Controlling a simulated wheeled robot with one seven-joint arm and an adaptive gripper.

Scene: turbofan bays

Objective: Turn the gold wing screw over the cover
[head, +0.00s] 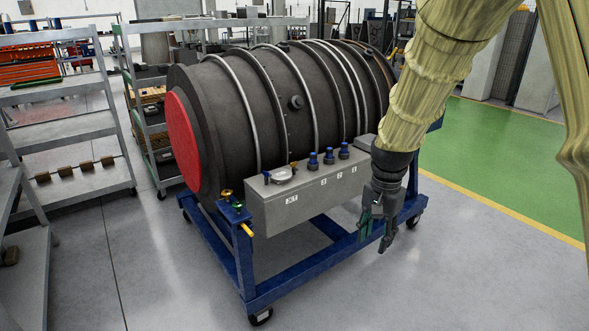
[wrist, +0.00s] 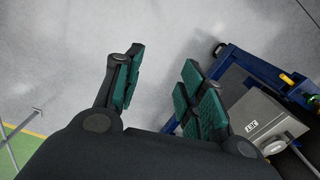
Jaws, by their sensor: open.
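The grey box (head: 315,196) hangs on the side of the dark engine. A silver round cover (head: 281,174) lies on its top near the left end. A small gold piece (head: 294,166) shows at the cover's right edge. Another gold piece (head: 227,194) stands on the blue corner post at the left. Both are too small to tell which is the wing screw. The round cover also shows in the wrist view (wrist: 274,147), at the lower right. My gripper (head: 375,240) is open and empty, pointing down beside the box's right end, apart from everything. Its fingers show in the wrist view (wrist: 161,62).
The engine (head: 265,95) with a red end cover (head: 182,140) rests on a blue wheeled frame (head: 335,268). Several blue-capped fittings (head: 329,157) rise from the box top. A yellow handle (head: 246,229) juts from the corner post. Shelves stand at left; floor in front is clear.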

